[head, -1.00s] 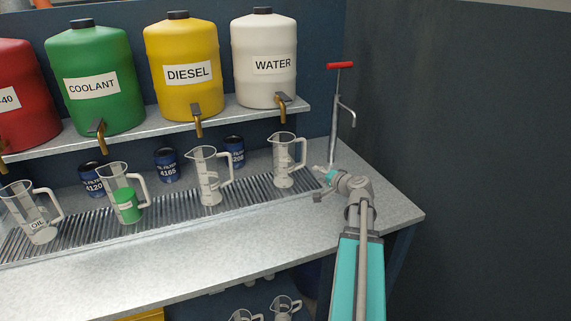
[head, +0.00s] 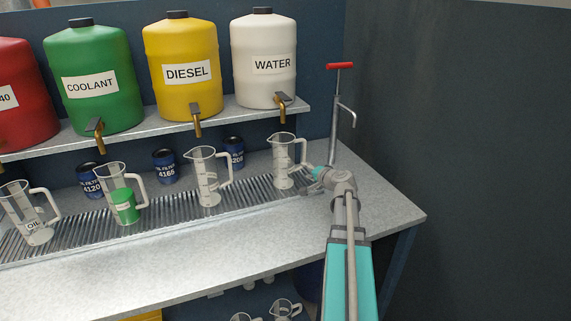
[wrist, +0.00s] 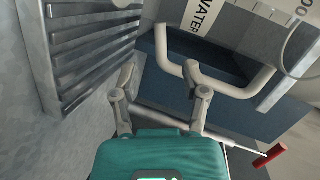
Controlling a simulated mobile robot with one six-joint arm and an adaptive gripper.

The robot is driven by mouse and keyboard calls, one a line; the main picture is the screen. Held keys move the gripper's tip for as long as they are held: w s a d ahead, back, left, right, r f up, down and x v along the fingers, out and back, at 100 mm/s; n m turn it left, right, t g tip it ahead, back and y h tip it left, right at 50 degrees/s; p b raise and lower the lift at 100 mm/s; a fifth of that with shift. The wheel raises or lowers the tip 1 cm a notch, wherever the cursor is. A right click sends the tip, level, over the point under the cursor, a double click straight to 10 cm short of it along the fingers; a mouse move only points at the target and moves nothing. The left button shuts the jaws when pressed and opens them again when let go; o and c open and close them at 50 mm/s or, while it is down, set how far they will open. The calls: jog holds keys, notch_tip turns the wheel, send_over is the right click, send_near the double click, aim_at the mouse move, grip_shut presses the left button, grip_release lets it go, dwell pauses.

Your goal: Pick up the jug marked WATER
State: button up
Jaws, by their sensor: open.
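The WATER jug (head: 283,170) is a clear measuring jug with a pale handle. It stands upright on the slotted drip tray below the white WATER drum. In the wrist view its WATER label (wrist: 202,22) shows at the top, and its looped handle (wrist: 235,91) crosses the middle. My gripper (wrist: 160,72) is open. Part of the handle appears between its two fingertips, with the right finger overlapping the handle. I cannot tell whether they touch. In the head view my gripper (head: 312,174) is just right of the jug, low by its handle.
Blue oil filters (head: 164,167) sit behind. A red-handled pump (head: 335,120) stands behind my gripper. The bench front is clear.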

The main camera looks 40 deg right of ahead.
aim_at(301, 168)
jog(key=shift+b+x, duration=0.55)
jog(key=shift+x, duration=2)
jog(key=shift+d+r, duration=0.1)
grip_shut()
